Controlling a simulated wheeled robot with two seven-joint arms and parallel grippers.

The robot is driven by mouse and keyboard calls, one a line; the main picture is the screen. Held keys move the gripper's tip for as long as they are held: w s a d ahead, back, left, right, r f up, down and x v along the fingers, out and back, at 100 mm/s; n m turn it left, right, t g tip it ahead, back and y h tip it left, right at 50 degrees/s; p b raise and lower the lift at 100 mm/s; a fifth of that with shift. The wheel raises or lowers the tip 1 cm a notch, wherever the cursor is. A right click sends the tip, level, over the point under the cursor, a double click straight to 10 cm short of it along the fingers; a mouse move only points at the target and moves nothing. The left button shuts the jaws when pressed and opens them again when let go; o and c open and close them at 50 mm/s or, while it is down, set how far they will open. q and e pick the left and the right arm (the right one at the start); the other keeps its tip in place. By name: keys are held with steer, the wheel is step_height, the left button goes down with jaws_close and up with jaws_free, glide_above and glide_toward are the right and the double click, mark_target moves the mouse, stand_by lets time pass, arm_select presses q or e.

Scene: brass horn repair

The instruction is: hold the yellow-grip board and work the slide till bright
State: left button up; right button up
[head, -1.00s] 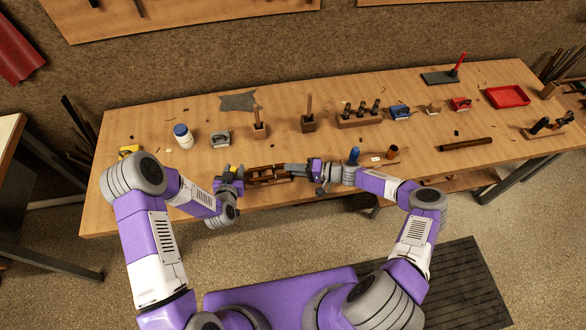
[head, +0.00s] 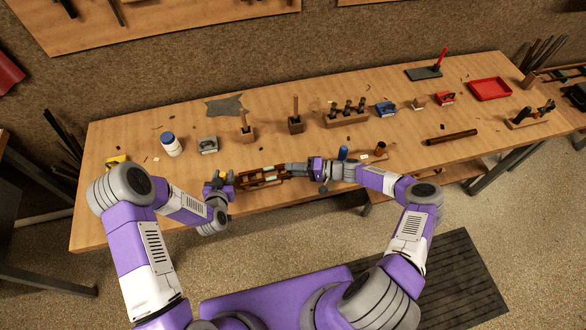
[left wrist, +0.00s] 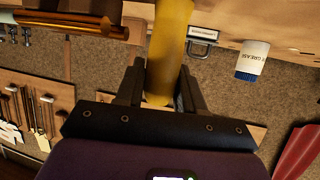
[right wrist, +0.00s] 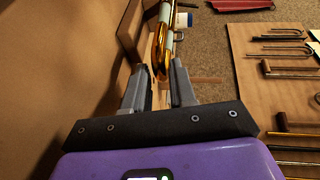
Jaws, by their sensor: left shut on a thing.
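My left gripper (head: 222,186) is shut on the yellow grip (left wrist: 168,50), which runs between its fingers in the left wrist view. In the head view only a bit of yellow shows there. A brown wooden frame with brass tubes (head: 262,177), apparently the slide on its board, lies between my two grippers near the table's front edge. Pale sections show on the tubes. In the right wrist view the brass slide's curved end (right wrist: 160,58) is between or just beyond the spread fingers of my right gripper (right wrist: 158,80). Contact there is not clear.
A blue bottle (head: 343,153) stands close to my right gripper. Tool blocks (head: 346,117) and a red tray (head: 490,89) are farther back.

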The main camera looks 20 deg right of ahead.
steer(key=v, duration=1.1)
steer(key=shift+s+d, duration=0.15)
steer(key=shift+d, duration=0.2)
steer(key=o, duration=0.3)
steer(key=shift+a, duration=0.3)
steer(key=x, duration=1.3)
steer(key=shift+w, duration=0.25)
steer(key=shift+f, duration=0.1)
jaws_close()
